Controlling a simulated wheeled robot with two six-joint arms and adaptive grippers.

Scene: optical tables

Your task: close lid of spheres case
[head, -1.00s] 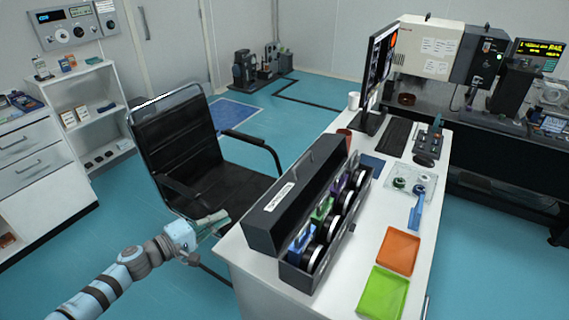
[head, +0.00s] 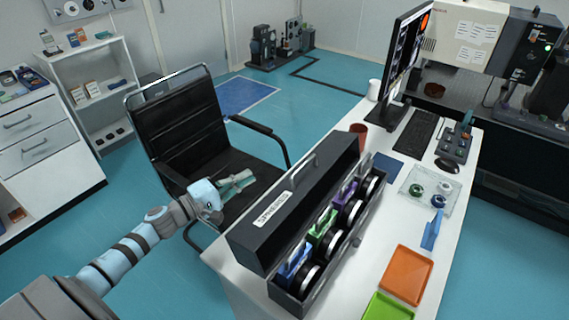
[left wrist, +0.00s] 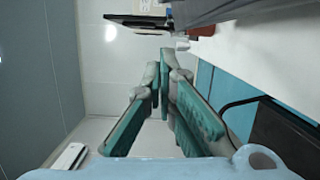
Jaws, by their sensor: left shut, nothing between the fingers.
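The spheres case is a long dark grey box (head: 335,262) on the white desk. Its lid (head: 262,237), with a white label and a metal handle, is swung open toward the chair side. Inside, several dark round pieces with white rims stand in a row beside blue, green and purple holders. My left gripper (head: 240,181) is shut and empty, left of the lid and apart from it, in front of the chair. In the left wrist view the teal fingers (left wrist: 166,60) come together at the tips. My right gripper does not show.
A black chair (head: 180,125) stands left of the desk, close behind my left gripper. On the desk (head: 376,245) are an orange tray (head: 408,275), a green tray (head: 388,308), a brown cup (head: 358,136), a monitor (head: 410,50) and a keyboard (head: 417,134).

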